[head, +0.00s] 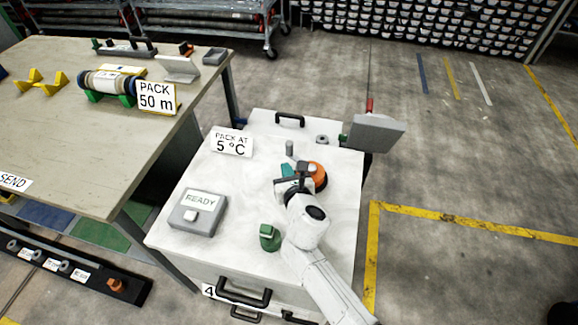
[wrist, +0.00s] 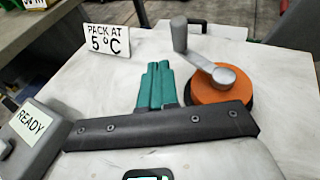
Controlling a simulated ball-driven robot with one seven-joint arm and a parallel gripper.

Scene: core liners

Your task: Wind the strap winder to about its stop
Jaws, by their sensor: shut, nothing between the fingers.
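The strap winder is an orange disc (head: 318,173) on the white cabinet top, partly hidden by my arm in the head view. In the wrist view the disc (wrist: 219,88) carries a grey crank arm (wrist: 203,61) running from its hub up and left to an upright grey knob (wrist: 179,34). The knob also shows in the head view (head: 289,148). My gripper (head: 287,169) has teal fingers, shut together and empty. In the wrist view the fingertips (wrist: 157,65) are left of the crank, apart from the knob. The disc's lower edge is hidden behind the dark gripper bar.
A grey READY box (head: 198,212) with a white button and a green object (head: 269,237) stand on the cabinet top. A "PACK AT 5 °C" sign (head: 231,142) stands behind. A grey panel (head: 375,133) rises at the right. A workbench (head: 60,130) is at left.

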